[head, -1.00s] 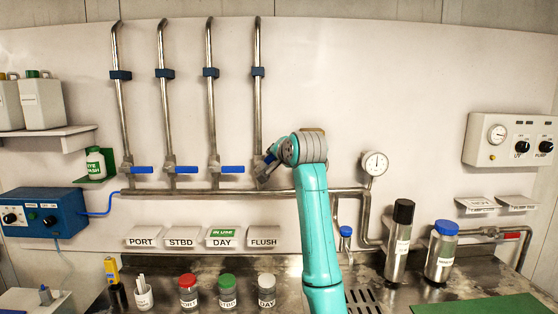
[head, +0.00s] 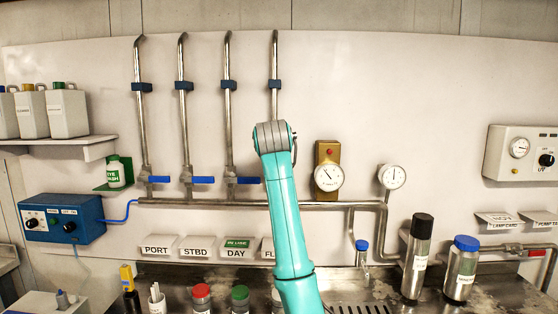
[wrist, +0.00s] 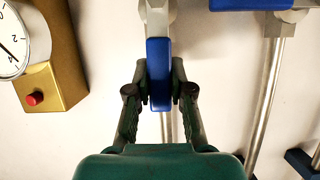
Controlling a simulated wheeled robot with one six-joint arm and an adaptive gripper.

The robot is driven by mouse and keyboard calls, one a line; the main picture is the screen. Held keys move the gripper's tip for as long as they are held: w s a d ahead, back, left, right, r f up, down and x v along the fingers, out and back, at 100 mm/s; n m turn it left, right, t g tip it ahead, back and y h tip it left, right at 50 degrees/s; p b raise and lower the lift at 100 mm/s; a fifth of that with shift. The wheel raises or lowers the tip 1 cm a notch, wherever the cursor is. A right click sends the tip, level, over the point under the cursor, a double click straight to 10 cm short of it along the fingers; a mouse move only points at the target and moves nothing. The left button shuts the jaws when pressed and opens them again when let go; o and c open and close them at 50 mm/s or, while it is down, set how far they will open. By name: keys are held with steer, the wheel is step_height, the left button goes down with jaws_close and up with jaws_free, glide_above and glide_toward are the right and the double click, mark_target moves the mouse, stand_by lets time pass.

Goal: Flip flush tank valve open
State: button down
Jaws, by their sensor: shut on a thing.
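The flush tank valve's blue handle (wrist: 159,62) shows in the wrist view, lying along its steel pipe (wrist: 166,126). My gripper (wrist: 159,78) is shut on the handle, with one finger on each side. In the head view, my arm hides the handle and gripper; the upper flush pipe (head: 275,70) rises above the arm. The FLUSH label (head: 267,249) is partly covered. The other blue valve handles, PORT (head: 159,179), STBD (head: 203,180) and DAY (head: 248,180), lie crosswise to their pipes.
A brass box with a gauge (head: 328,178) and red button is just right of my arm; it also shows in the wrist view (wrist: 57,72). A second gauge (head: 392,177) stands farther right. Bottles (head: 418,258) and capped jars (head: 201,298) stand on the counter below.

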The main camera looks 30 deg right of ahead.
steer(key=shift+w+a, duration=0.15)
stand_by(0.4)
steer(key=c, duration=1)
jaws_free()
steer(key=v, duration=1.2)
steer(key=shift+a, duration=0.15)
